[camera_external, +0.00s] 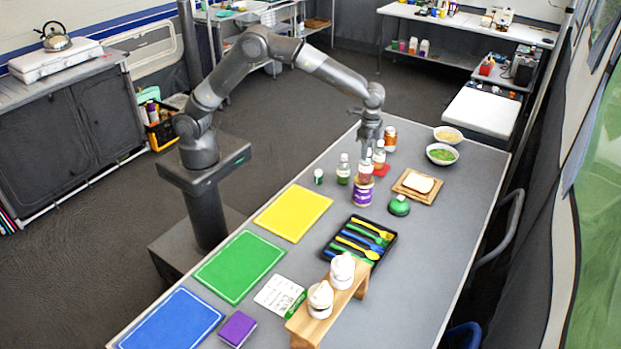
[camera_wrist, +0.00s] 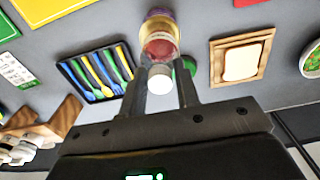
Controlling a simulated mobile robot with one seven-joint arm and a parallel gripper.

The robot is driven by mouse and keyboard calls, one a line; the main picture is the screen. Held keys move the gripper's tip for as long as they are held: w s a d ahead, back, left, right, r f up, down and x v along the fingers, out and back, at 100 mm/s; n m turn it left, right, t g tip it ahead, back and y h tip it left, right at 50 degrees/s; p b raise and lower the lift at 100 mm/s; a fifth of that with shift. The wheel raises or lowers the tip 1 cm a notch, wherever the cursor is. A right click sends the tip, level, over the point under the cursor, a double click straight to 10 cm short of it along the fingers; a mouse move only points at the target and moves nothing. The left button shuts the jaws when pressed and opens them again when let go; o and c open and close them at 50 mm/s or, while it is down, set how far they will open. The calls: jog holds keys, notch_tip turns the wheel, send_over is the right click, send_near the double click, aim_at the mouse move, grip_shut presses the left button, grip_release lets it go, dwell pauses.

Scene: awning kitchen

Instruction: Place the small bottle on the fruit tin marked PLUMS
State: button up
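The small bottle (camera_external: 365,174) has a red body and a white cap, and it stands upright directly over a purple-labelled tin (camera_external: 362,195). In the wrist view the bottle (camera_wrist: 159,48) sits between my fingers, its white cap towards the camera. My gripper (camera_external: 368,152) points down from above, with its fingertips against the sides of the bottle. The tin (camera_wrist: 158,15) shows partly behind the bottle there. The bottle's base appears at the tin's top; whether it rests there or hangs just above I cannot tell. The tin's lettering is too small to read.
Other bottles, including a green one (camera_external: 343,169), and an orange-brown jar (camera_external: 390,139) stand close by. A green round object (camera_external: 399,206), a bread board (camera_external: 430,193) and a cutlery tray (camera_external: 343,256) are near. Coloured mats and a wooden rack (camera_external: 303,325) lie further forward.

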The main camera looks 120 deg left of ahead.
jog(key=shift+o, duration=1.3)
jog(key=shift+r, duration=0.1)
notch_tip(320, 180, up, 12)
jog(key=shift+r, duration=0.15)
jog(key=s+d+r+t, duration=0.1)
jog(key=s+d+r, duration=0.4)
jog(key=s+d, duration=0.3)
jog(key=s+d+r+t, duration=0.2)
jog(key=s+d+r, duration=0.3)
jog(key=s+d, duration=0.35)
jog(key=s+d+f+t, duration=0.1)
jog(key=s+d+f, duration=0.2)
jog(key=s, duration=0.7)
jog(key=s+d+f+t, duration=0.1)
jog(key=s+d+f, duration=0.2)
jog(key=s, duration=0.7)
jog(key=shift+s+d+f+t, duration=0.2)
jog(key=shift+s+d+t, duration=0.1)
jog(key=shift+d, duration=0.7)
